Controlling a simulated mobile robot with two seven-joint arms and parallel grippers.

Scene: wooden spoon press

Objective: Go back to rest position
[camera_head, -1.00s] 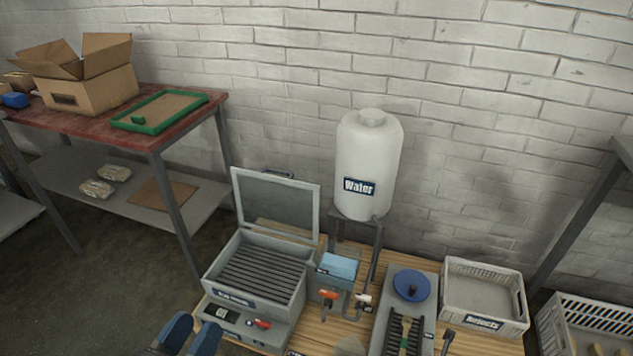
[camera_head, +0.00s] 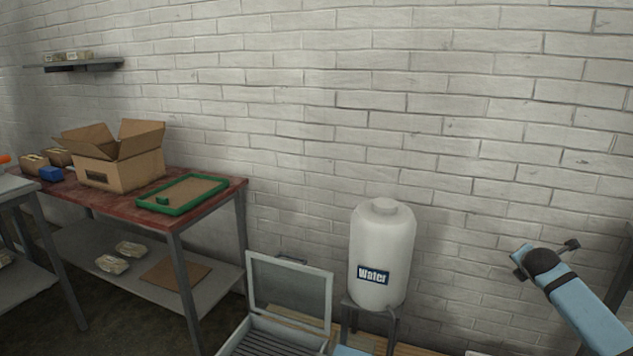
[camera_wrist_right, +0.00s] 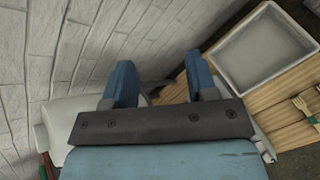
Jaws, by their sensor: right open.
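My right gripper (camera_head: 546,252) is raised at the right of the head view, in front of the brick wall, on a light blue arm from the lower right. In the right wrist view its two blue fingers (camera_wrist_right: 159,68) stand wide apart with nothing between them. They are above the wooden bench (camera_wrist_right: 172,92). My left gripper is out of the head view. The white water tank (camera_head: 382,250) stands on its metal stand, left of my right gripper and apart from it.
An open-lidded grey press box (camera_head: 290,290) is cut off at the bottom. A red-topped table (camera_head: 105,205) at left holds a cardboard box (camera_head: 120,170) and a green-rimmed tray (camera_head: 183,193). The wrist view shows a grey crate (camera_wrist_right: 225,58) and a wooden fork (camera_wrist_right: 300,104).

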